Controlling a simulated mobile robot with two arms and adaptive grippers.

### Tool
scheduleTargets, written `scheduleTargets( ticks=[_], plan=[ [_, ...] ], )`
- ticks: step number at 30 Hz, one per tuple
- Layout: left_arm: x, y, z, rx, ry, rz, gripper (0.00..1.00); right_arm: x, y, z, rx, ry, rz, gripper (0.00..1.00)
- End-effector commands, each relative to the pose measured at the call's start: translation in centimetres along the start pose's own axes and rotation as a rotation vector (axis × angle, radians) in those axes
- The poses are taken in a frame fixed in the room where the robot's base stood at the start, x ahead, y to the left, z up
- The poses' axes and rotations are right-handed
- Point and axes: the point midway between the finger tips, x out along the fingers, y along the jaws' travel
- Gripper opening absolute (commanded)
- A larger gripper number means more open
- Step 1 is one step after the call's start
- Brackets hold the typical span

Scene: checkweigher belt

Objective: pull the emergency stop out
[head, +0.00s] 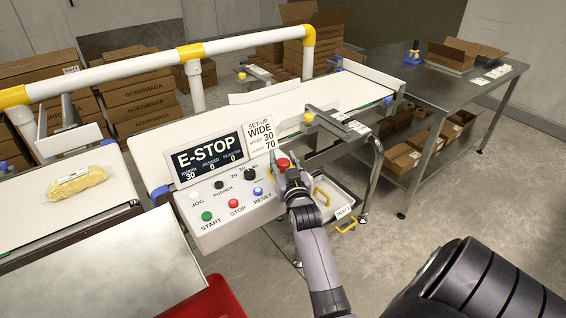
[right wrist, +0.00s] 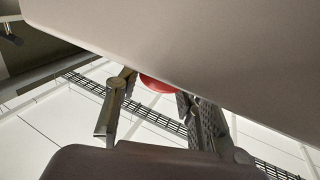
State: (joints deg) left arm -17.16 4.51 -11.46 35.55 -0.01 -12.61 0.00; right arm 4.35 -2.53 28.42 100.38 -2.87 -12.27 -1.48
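The emergency stop is a red mushroom knob (head: 283,163) on the right side of the white control panel (head: 240,215). My right gripper (head: 288,170) reaches up to it from below, its fingers on either side of the knob. In the right wrist view the red knob (right wrist: 157,85) shows between the two spread fingertips (right wrist: 155,88), partly hidden by the panel housing. The fingers look apart, and I cannot make out firm contact. The panel's display (head: 208,157) reads "E-STOP". My left gripper is not in view.
Start, stop and reset buttons and black knobs sit on the panel left of my gripper. A conveyor belt (head: 260,118) runs behind it. A tray (head: 330,195) with yellow handles lies close right. A steel table (head: 440,90) stands further right. A yellow-filled bag (head: 77,184) lies left.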

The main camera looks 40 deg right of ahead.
Motion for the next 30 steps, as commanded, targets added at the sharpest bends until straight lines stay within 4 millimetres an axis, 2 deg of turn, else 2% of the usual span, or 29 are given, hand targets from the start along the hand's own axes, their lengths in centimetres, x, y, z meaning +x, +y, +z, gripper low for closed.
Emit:
scheduleTargets(
  ticks=[6, 16, 30],
  plan=[
    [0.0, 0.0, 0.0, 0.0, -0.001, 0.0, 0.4, -0.1, 0.0, 0.3, 0.0, -0.008, 0.0, 0.52],
    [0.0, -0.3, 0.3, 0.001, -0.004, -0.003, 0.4, -0.4, 0.0, 0.5, 0.0, -0.012, -0.001, 0.52],
    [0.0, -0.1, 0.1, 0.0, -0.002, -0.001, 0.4, -7.0, 0.0, 0.5, 0.0, -0.012, -0.001, 0.52]
  ],
)
